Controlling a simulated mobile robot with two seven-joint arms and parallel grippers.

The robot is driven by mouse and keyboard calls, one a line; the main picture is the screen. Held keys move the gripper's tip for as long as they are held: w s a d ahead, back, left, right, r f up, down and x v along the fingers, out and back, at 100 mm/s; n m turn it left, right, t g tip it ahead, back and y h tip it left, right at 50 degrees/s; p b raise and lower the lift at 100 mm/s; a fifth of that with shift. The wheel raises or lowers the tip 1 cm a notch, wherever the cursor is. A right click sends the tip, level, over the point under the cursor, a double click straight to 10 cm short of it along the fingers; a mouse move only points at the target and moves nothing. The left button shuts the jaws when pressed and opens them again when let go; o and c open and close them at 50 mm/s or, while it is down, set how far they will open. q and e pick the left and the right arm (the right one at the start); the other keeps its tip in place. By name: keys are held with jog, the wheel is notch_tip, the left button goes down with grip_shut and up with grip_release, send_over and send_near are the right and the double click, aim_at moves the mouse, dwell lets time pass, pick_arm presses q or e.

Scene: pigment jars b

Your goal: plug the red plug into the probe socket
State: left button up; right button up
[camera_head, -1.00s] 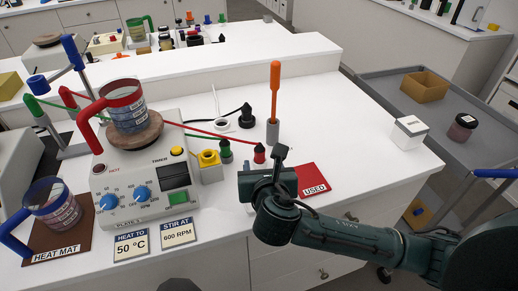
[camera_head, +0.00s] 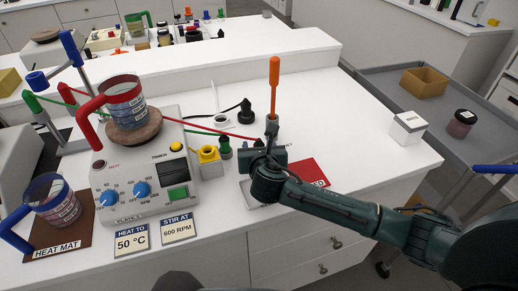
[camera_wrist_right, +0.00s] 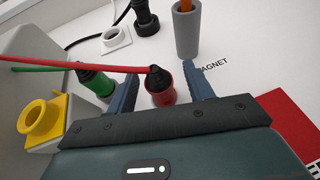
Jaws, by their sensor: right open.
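The red plug (camera_wrist_right: 161,92) stands upright on the bench with a red cable from its top. In the wrist view it sits between the two blue fingers of my right gripper (camera_wrist_right: 162,84), which are open on either side of it. In the head view my right gripper (camera_head: 265,152) hides most of the plug. A yellow socket (camera_head: 208,155) is on a grey block at the right side of the hot plate; it also shows in the wrist view (camera_wrist_right: 44,119). No label naming it as the probe socket is readable.
A green plug (camera_head: 224,147) stands left of the red one. A grey holder (camera_wrist_right: 187,32) with an orange-handled rod (camera_head: 274,85) stands close behind. A black plug (camera_head: 246,112) and white socket (camera_head: 221,120) lie further back. A red mat (camera_head: 307,172) is at right.

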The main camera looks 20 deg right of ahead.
jog(key=shift+c, duration=0.3)
jog(key=c, duration=1)
